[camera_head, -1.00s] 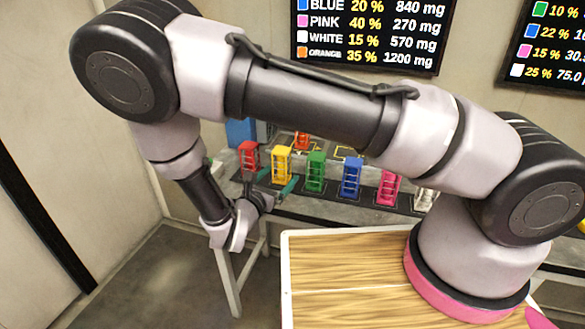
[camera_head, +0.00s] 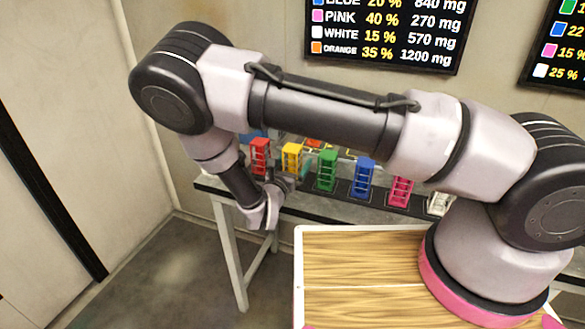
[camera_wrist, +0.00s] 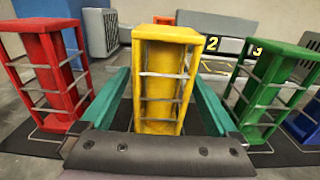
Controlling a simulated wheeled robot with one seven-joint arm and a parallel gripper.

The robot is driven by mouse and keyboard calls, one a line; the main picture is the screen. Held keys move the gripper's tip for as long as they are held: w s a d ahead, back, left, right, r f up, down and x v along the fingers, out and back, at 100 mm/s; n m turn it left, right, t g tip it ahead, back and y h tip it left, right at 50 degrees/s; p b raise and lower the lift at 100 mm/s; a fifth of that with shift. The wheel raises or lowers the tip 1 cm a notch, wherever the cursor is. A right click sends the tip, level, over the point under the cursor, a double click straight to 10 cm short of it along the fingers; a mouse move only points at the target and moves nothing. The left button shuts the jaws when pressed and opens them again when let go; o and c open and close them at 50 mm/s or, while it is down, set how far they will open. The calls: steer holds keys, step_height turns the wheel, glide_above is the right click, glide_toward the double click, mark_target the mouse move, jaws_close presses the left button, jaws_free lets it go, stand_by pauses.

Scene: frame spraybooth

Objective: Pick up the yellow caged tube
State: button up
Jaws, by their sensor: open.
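The yellow caged tube (camera_wrist: 160,85) stands upright in the middle of the wrist view, a yellow block frame with thin metal bars around a tube. My gripper (camera_wrist: 162,100) is open, with one teal finger on each side of the tube's lower part. I cannot tell whether either finger touches it. In the head view the yellow tube (camera_head: 292,157) stands in a row on the table, and my gripper (camera_head: 284,183) is low beside it, partly hidden by my wrist.
A red caged tube (camera_wrist: 50,70) stands close on the left and a green one (camera_wrist: 275,90) on the right. Blue (camera_head: 363,178), pink (camera_head: 400,190) and white (camera_head: 438,203) ones continue the row. An orange one (camera_head: 313,142) stands behind. A wooden-topped surface (camera_head: 360,270) is in front.

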steer(key=shift+x, duration=0.85)
jaws_close()
steer(key=shift+r, duration=0.1)
